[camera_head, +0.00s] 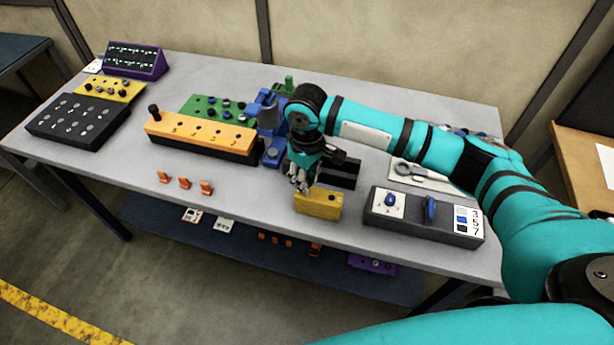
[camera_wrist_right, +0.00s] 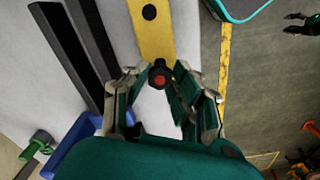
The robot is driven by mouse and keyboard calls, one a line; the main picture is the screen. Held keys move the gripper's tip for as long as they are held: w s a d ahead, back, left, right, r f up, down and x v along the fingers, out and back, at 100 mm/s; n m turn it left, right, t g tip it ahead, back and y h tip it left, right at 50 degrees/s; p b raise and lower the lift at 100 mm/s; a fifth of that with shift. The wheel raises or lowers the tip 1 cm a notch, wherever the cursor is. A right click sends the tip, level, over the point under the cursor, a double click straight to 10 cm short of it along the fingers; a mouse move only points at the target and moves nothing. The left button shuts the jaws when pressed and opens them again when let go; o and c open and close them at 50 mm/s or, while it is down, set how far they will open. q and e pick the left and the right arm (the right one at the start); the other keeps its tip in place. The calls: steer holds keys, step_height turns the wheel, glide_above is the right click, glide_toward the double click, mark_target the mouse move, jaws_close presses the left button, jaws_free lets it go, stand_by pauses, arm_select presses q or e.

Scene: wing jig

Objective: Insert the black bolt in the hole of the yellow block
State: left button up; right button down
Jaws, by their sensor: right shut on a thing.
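The yellow block (camera_head: 318,204) sits near the front edge of the table, below and beside my right gripper (camera_head: 302,180). In the right wrist view the yellow block (camera_wrist_right: 152,38) runs up from between the fingers, with one dark round hole (camera_wrist_right: 149,12) visible at its far end. My right gripper (camera_wrist_right: 160,82) is shut on a black bolt (camera_wrist_right: 160,74), whose end shows a red spot. The bolt overlaps the block's near end; I cannot tell whether it is in a hole or above one. My left gripper is not in view.
A grey box (camera_head: 424,218) with blue parts stands right of the yellow block. A black block (camera_head: 340,172) is behind it. An orange block (camera_head: 201,134) with a black knob is to the left, with small orange clips (camera_head: 184,183) before it.

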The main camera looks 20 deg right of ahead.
steer(key=shift+f, duration=0.15)
steer(key=shift+f, duration=1.05)
steer(key=c, duration=1)
jaws_free()
steer(key=shift+r, duration=0.2)
step_height(320, 180, up, 12)
steer(key=shift+f, duration=0.2)
